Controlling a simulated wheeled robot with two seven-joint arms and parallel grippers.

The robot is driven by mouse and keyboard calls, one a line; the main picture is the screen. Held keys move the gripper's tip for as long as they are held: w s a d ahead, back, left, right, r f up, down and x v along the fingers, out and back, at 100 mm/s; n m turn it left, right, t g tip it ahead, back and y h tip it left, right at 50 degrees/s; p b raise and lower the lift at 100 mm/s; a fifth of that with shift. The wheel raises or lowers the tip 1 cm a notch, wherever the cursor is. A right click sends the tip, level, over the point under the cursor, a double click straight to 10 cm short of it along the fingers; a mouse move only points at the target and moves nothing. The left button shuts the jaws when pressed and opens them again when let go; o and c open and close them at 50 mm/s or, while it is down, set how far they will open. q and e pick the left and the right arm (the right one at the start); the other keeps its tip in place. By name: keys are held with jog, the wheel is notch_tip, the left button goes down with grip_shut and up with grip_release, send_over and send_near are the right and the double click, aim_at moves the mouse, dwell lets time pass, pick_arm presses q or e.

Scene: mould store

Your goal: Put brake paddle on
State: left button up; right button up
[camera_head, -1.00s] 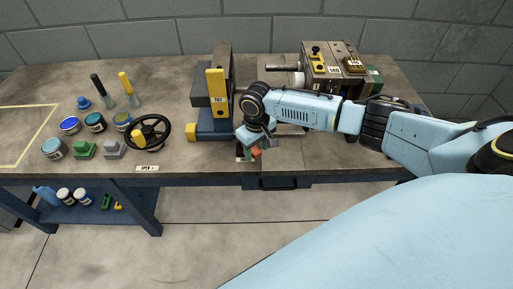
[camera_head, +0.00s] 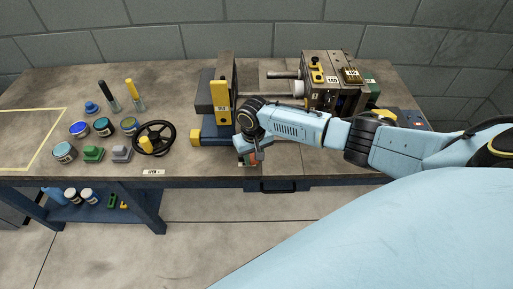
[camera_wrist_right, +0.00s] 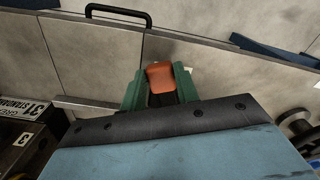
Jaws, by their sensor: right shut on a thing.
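The brake paddle has an orange-red top, seen in the right wrist view (camera_wrist_right: 160,77). It sits between the two green fingers of my right gripper (camera_wrist_right: 158,92), which is shut on it. In the head view the paddle is a small red patch (camera_head: 253,159) near the bench's front edge, mostly hidden by my right gripper (camera_head: 248,158). Its lower part and mount cannot be made out. My left gripper is not in view.
A blue-based machine with a yellow plate (camera_head: 220,103) stands just left of my right gripper. A black handwheel (camera_head: 168,138), jars (camera_head: 78,129) and small blocks (camera_head: 121,154) are farther left. A mould assembly (camera_head: 333,88) stands at the back right. A drawer handle (camera_head: 278,189) is below the bench top.

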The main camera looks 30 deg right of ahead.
jog(key=m+p, duration=0.1)
jog(key=a+m+p, duration=0.2)
jog(key=shift+w+r+m, duration=0.2)
jog(key=shift+w+m, duration=0.05)
jog(key=shift+m, duration=0.15)
jog(key=m+p, duration=0.1)
jog(key=a+m+p, duration=0.1)
jog(key=shift+w+f+m, duration=0.1)
jog(key=shift+w+m, duration=0.2)
jog(key=shift+w, duration=0.1)
jog(key=m, duration=0.1)
jog(key=w+a+m, duration=0.1)
jog(key=m, duration=0.1)
jog(key=shift+w+f, duration=0.1)
jog(key=shift+w+a+m, duration=0.15)
jog(key=shift+w+m, duration=0.2)
jog(key=shift+m, duration=0.45)
jog(key=shift+w+a+m, duration=0.1)
jog(key=shift+w+m, duration=0.2)
jog(key=shift+m, duration=0.5)
jog(key=o, duration=1)
